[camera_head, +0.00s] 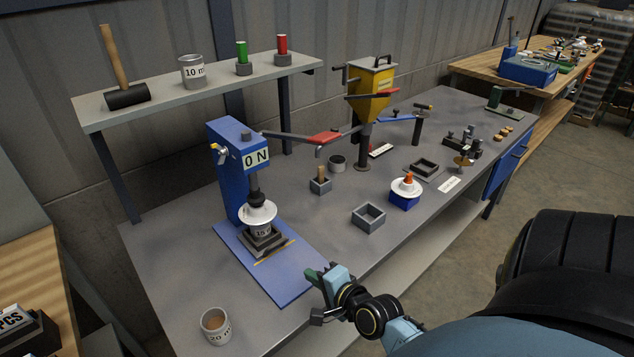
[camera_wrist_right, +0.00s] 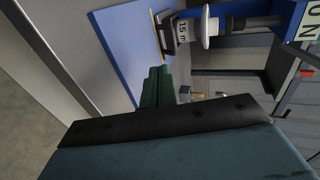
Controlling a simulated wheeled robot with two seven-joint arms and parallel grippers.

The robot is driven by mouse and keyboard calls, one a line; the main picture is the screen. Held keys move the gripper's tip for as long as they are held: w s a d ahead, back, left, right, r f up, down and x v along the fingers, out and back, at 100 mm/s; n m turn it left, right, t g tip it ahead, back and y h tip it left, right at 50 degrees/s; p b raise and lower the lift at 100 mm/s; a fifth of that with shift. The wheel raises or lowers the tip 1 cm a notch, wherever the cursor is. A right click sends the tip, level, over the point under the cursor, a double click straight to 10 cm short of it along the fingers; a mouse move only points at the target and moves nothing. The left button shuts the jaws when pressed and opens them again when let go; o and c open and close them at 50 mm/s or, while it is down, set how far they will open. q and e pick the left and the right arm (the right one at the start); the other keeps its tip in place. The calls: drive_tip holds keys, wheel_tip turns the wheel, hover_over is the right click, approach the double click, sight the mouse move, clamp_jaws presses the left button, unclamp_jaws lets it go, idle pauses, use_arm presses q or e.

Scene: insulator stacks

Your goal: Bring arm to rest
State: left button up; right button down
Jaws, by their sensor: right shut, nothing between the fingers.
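My right gripper (camera_head: 315,275) is over the near edge of the grey workbench, just right of the blue base plate of the press. Its green fingers (camera_wrist_right: 157,88) are together with nothing between them in the right wrist view. The blue press (camera_head: 228,165) reads "0 N" and stands on the bench. Under its ram are a white disc (camera_head: 257,212) and a small cup labelled 15 (camera_head: 262,230) in a dark square holder; they also show in the wrist view. My left gripper is not in view.
A cup labelled 20 (camera_head: 216,327) stands at the bench's near left corner. A grey square frame (camera_head: 369,217) and a blue block with a white insulator (camera_head: 405,194) sit right of the press. A shelf (camera_head: 200,92) holds a mallet (camera_head: 126,95). The floor at right is partly open.

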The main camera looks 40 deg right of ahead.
drive_tip(key=shift+s+r, duration=0.2)
drive_tip(key=shift+s, duration=0.15)
